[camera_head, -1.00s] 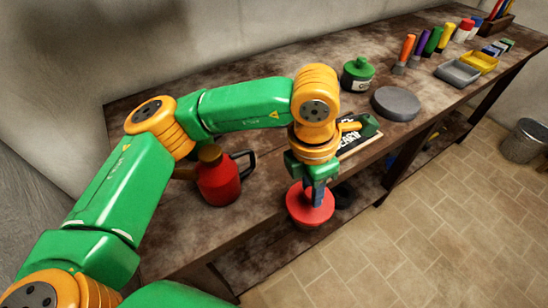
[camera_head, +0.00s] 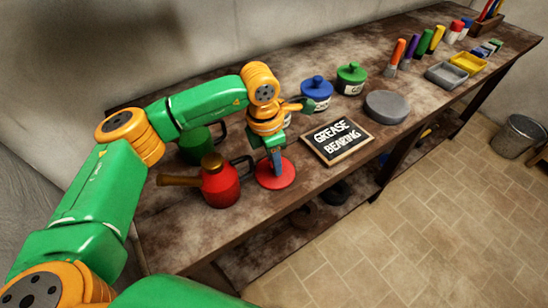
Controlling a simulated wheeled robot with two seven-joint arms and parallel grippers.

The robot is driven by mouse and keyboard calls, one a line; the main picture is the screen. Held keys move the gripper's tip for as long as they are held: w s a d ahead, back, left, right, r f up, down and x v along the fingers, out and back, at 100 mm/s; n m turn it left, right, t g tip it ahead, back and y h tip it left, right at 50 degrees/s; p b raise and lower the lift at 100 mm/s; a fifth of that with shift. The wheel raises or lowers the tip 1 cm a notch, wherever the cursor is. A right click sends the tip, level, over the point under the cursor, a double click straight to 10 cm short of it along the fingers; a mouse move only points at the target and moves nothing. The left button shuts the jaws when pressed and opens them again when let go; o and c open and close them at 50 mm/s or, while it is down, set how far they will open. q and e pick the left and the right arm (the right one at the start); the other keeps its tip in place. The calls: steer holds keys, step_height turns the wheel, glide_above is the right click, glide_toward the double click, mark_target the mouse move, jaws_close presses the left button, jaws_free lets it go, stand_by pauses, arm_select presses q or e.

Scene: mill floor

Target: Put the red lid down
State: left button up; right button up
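The red lid (camera_head: 288,179) is a flat round disc at the front part of the bench, right of the red oil can. My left gripper (camera_head: 274,166) points down at its middle with the fingers around the knob, which they hide; it looks shut on the lid. The lid lies level, at or just above the bench top; I cannot tell whether it touches. My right gripper is not in view.
The red oil can (camera_head: 221,186) stands close left of the lid. The "GREASE BEARING" sign (camera_head: 338,142) lies to its right. Blue (camera_head: 317,94) and green (camera_head: 351,78) lidded pots and a grey disc (camera_head: 387,107) are farther along. The bench (camera_head: 245,220) has its front edge near the lid.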

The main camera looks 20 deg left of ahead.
mark_target(268, 174)
arm_select(q)
steer(key=o, duration=0.4)
steer(key=shift+o, duration=0.2)
steer(key=shift+r, duration=0.2)
step_height(268, 174, up, 12)
steer(key=s+a+b, duration=0.1)
steer(key=shift+f, duration=0.1)
